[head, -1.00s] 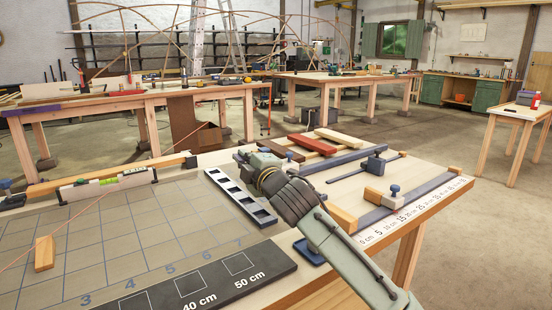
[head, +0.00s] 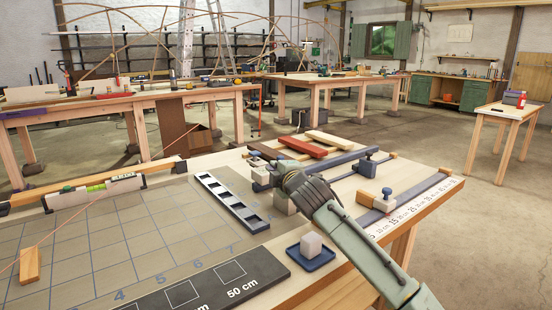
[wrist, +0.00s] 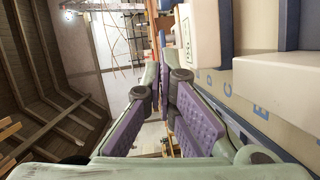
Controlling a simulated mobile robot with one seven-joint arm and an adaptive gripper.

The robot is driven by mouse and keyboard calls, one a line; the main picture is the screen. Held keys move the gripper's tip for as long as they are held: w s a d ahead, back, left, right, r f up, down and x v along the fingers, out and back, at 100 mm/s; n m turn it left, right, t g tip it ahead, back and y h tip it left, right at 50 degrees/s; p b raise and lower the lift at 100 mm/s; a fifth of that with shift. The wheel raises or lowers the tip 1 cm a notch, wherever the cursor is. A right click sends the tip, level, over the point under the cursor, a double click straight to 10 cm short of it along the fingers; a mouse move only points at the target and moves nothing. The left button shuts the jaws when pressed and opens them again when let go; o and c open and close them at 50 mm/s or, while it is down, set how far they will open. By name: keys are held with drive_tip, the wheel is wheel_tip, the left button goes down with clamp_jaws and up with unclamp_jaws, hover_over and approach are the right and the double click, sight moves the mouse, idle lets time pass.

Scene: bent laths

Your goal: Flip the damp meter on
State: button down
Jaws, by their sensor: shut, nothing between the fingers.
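I cannot make out for sure which thing is the damp meter. My gripper (head: 282,174) is over the right part of the near bench, just right of the dark slotted rack (head: 232,201), and it hides what lies behind it. In the wrist view my gripper (wrist: 162,82) shows its purple-padded fingers, shut with nothing held. Pale blocks on blue mounts (wrist: 243,45) stand close on the right in that view, beside a lettered tan board (wrist: 240,82). They are apart from the fingers.
A white cube (head: 311,243) sits in a small blue tray (head: 310,259) beside my arm. Red and pale laths (head: 302,146) lie behind the gripper. A blue clamp fixture (head: 385,201) stands at right by a ruler strip. A spirit level (head: 95,191) lies at left.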

sight(264, 165)
drive_tip(key=w, duration=0.2)
drive_tip(key=w+p, duration=0.1)
drive_tip(key=w, duration=0.2)
drive_tip(key=w+f+p, duration=0.1)
drive_tip(key=w, duration=0.2)
drive_tip(key=shift+w+d+f, duration=0.1)
drive_tip(key=shift+w, duration=0.1)
drive_tip(key=shift+d+p, duration=0.1)
drive_tip(key=shift+p, duration=0.2)
